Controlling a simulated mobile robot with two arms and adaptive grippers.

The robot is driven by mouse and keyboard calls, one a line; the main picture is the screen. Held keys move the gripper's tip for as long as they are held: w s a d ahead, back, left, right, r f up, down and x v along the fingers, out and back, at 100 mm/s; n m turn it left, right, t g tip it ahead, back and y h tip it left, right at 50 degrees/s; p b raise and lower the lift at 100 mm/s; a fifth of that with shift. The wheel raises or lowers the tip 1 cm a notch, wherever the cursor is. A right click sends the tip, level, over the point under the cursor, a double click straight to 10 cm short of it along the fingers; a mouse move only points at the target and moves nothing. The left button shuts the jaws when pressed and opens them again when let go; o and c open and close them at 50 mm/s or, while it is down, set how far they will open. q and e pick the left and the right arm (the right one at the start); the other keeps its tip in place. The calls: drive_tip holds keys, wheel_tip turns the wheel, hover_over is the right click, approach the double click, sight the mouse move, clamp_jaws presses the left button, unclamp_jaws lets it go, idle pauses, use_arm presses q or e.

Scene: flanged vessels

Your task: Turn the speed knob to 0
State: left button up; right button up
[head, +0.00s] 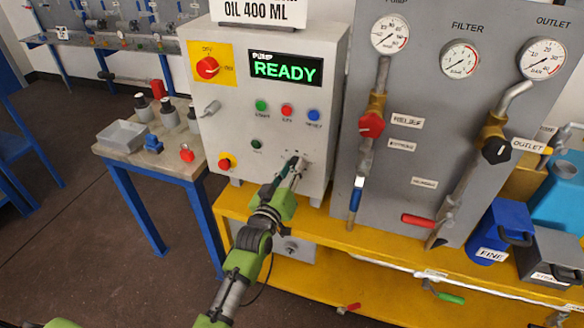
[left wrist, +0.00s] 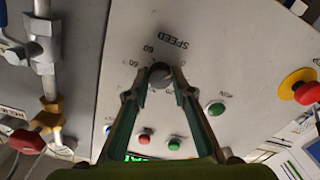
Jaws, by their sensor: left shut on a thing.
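The speed knob (left wrist: 160,73) is a small dark round knob on the grey control panel (head: 225,125). In the left wrist view the word SPEED and scale numbers around the knob appear upside down. My left gripper (left wrist: 161,76) has its two fingers on either side of the knob, shut on it. In the head view my left gripper (head: 297,162) reaches the lower right of the panel and largely hides the knob. The knob's pointer is too small to read. My right gripper is in neither view.
The panel display (head: 285,68) reads PUMP READY. A red rotary switch (head: 207,67), several coloured buttons and a red stop button (head: 225,162) share the panel. A gauge board (head: 430,130) with valves stands close on the right. A yellow bench (head: 240,204) lies below.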

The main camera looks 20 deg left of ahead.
use_arm(q)
drive_tip(key=shift+f, duration=0.1)
idle(0.3)
drive_tip(key=o, duration=1.1)
drive_tip(key=s, duration=1.2)
drive_tip(key=shift+a, duration=0.2)
